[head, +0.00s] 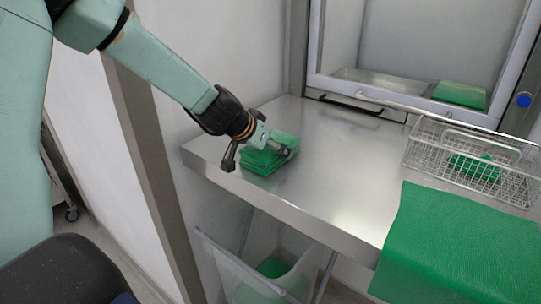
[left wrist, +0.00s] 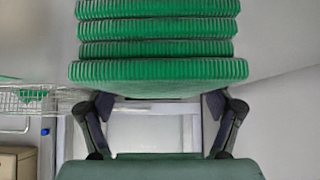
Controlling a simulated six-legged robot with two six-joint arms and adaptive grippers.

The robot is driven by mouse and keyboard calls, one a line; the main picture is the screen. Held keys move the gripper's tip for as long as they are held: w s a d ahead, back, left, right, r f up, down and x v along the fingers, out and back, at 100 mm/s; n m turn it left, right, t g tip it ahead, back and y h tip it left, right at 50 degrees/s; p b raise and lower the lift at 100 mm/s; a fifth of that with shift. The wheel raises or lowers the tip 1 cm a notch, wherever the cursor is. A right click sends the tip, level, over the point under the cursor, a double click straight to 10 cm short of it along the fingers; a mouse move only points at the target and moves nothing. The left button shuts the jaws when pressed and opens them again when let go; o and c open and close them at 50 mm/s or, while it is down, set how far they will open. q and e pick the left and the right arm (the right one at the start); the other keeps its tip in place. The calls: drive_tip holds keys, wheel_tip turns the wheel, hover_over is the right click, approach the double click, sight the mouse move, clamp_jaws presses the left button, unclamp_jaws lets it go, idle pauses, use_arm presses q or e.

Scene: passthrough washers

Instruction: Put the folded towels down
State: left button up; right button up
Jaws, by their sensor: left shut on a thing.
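A stack of folded green towels (head: 262,160) is at the left end of the steel counter, at my left gripper (head: 268,150). In the left wrist view the stack (left wrist: 158,45) shows several ribbed layers close in front of the gripper (left wrist: 160,108), with a dark finger at each side of its lowest layer in the picture. My left gripper is shut on the towels. Whether the stack rests on the counter or hangs just above it is hard to tell. My right gripper is in neither view.
The steel counter (head: 315,180) is bare in the middle. A wire basket (head: 420,150) with green cloth stands at the right. A green cloth (head: 455,245) covers the front right. A pass-through window with another green towel (head: 459,95) is behind. A bin (head: 250,270) stands below.

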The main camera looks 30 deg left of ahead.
use_arm(q)
drive_tip(key=shift+d, duration=0.1)
drive_tip(key=shift+s+f, duration=0.1)
drive_tip(key=shift+f, duration=0.1)
drive_tip(key=o, duration=1.2)
drive_tip(key=shift+c, duration=0.2)
drive_tip(key=shift+r, duration=0.15)
